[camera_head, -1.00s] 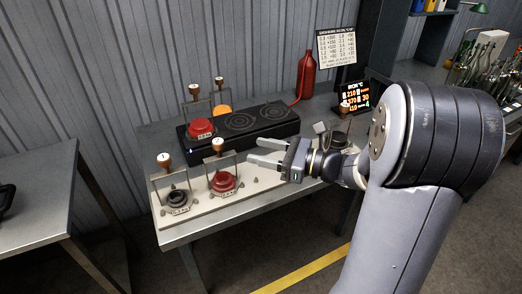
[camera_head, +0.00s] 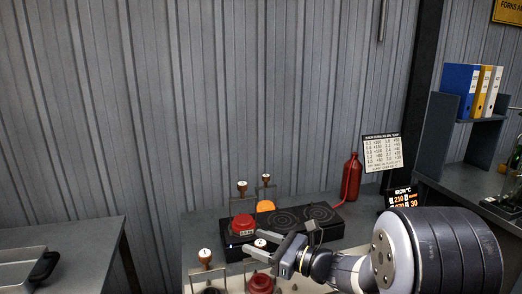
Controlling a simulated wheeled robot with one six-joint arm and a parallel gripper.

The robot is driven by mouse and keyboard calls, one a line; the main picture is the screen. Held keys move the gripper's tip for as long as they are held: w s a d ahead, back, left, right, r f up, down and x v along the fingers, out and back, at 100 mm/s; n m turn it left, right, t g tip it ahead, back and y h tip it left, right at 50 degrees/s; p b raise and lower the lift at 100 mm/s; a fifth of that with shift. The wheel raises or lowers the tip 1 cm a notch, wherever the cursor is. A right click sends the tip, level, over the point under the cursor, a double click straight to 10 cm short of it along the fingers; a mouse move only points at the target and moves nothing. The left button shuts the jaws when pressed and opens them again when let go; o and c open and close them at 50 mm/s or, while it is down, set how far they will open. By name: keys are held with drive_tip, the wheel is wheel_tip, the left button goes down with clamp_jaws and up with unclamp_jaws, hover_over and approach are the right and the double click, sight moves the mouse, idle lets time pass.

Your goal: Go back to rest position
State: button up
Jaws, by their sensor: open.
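My gripper (camera_head: 262,246) is open and empty, with its two fingers pointing left. In the picture it lies just in front of the black hot plate (camera_head: 325,229) and over the red moulds' area. A red mould (camera_head: 243,223) sits on the left end of the hot plate. Another red mould (camera_head: 261,283) and a dark mould (camera_head: 211,291) stand in the pale rack at the bottom edge, partly cut off.
A red bottle (camera_head: 351,178) stands at the back right, near a printed chart (camera_head: 381,153) and a lit display (camera_head: 408,199). Binders (camera_head: 461,90) fill a shelf at right. A grey side table (camera_head: 85,250) stands at left. The wall above the bench is bare.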

drive_tip(key=shift+r, duration=0.5)
drive_tip(key=shift+f, duration=0.1)
